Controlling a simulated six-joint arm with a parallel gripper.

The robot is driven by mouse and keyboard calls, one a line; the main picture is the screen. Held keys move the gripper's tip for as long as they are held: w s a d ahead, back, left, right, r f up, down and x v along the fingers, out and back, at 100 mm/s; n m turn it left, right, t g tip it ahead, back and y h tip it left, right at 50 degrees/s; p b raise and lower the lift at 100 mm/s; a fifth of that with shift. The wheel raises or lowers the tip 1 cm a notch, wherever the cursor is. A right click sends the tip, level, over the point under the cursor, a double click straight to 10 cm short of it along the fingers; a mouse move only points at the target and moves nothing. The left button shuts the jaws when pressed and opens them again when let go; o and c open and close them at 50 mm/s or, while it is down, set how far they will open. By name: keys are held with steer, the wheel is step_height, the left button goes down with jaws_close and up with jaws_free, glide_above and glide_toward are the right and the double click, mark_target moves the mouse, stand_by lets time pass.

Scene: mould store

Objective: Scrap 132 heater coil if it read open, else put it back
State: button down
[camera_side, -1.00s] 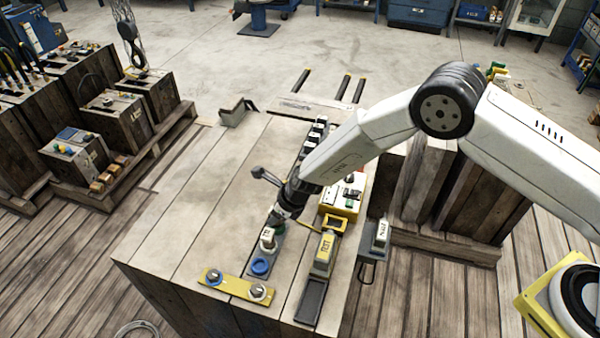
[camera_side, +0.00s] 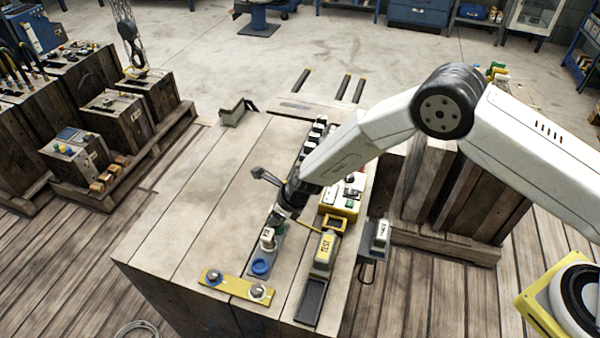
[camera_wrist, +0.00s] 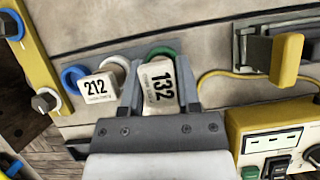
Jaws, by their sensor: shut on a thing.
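My gripper (camera_wrist: 160,95) is shut on the 132 heater coil (camera_wrist: 158,84), whose white tag shows between the fingers in the wrist view. The coil is at the green ring (camera_wrist: 160,52) of a grey holder strip; how deep it sits in the ring is hidden. Beside it, a coil tagged 212 (camera_wrist: 97,87) stands at the white ring, also seen in the side view (camera_side: 268,237). The blue ring (camera_side: 260,267) at the strip's end looks empty. My gripper (camera_side: 279,217) is low over the strip in the side view.
A yellow plate (camera_side: 235,287) with knobs lies in front. The bench's left half is clear.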

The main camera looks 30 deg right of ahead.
steer(key=shift+f, duration=0.7)
stand_by(1.0)
jaws_free()
stand_by(0.5)
steer(key=shift+r, duration=0.1)
steer(key=shift+r, duration=3.6)
steer(key=shift+r, duration=0.1)
